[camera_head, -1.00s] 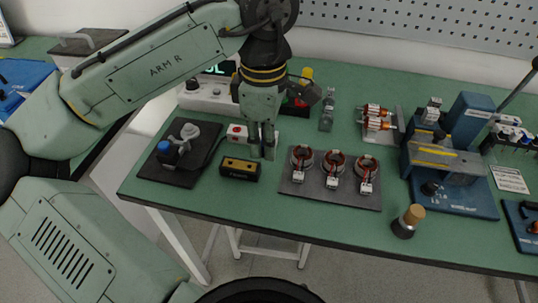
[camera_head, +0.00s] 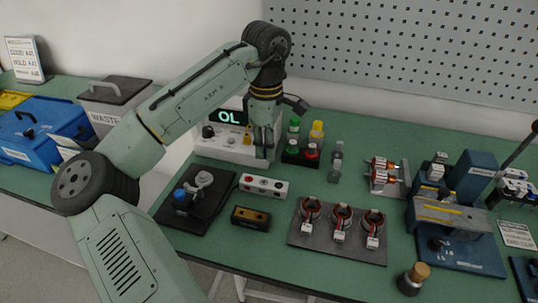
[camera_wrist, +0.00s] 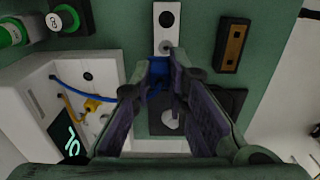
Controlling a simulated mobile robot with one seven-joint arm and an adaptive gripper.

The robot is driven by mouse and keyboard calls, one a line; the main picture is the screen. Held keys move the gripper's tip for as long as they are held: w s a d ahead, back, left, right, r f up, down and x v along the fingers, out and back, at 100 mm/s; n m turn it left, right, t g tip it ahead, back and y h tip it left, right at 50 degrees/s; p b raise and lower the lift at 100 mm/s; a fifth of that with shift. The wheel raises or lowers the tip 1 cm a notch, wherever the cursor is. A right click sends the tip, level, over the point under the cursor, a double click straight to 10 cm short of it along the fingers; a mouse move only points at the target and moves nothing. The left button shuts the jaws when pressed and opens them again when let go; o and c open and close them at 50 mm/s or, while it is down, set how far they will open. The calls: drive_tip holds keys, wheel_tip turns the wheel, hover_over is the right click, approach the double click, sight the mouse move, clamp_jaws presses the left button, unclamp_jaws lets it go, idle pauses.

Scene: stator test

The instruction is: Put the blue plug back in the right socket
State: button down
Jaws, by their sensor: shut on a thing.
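The blue plug (camera_wrist: 158,72) is between my fingertips in the wrist view, with a blue cable (camera_wrist: 100,96) running left from it to the tester. My gripper (camera_wrist: 163,68) is shut on this plug. In the head view my gripper (camera_head: 265,155) points down at the right front of the white tester (camera_head: 225,148), whose display reads "OL"; the plug cannot be made out there. A yellow plug (camera_wrist: 92,105) is at the tester's panel in the wrist view. The blue plug looks apart from the panel; I cannot clearly tell which hole is the right socket.
A white block (camera_head: 263,187) with buttons and a black-yellow block (camera_head: 250,219) lie in front. A dark plate (camera_head: 205,222) with a blue-knobbed fixture is left of them. Coloured caps (camera_head: 303,145) stand close right of my gripper. Stators sit on a dark mat (camera_head: 330,249).

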drive_tip(key=w+a, duration=0.1)
drive_tip(key=w, duration=1.1)
drive_tip(key=shift+w, duration=0.25)
drive_tip(key=shift+f, duration=0.15)
drive_tip(key=shift+f+b, duration=0.65)
drive_tip(key=shift+f, duration=1.35)
drive_tip(key=shift+f+p, duration=0.25)
drive_tip(key=shift+p, duration=0.4)
drive_tip(key=shift+f, duration=0.9)
drive_tip(key=c, duration=1.5)
unclamp_jaws()
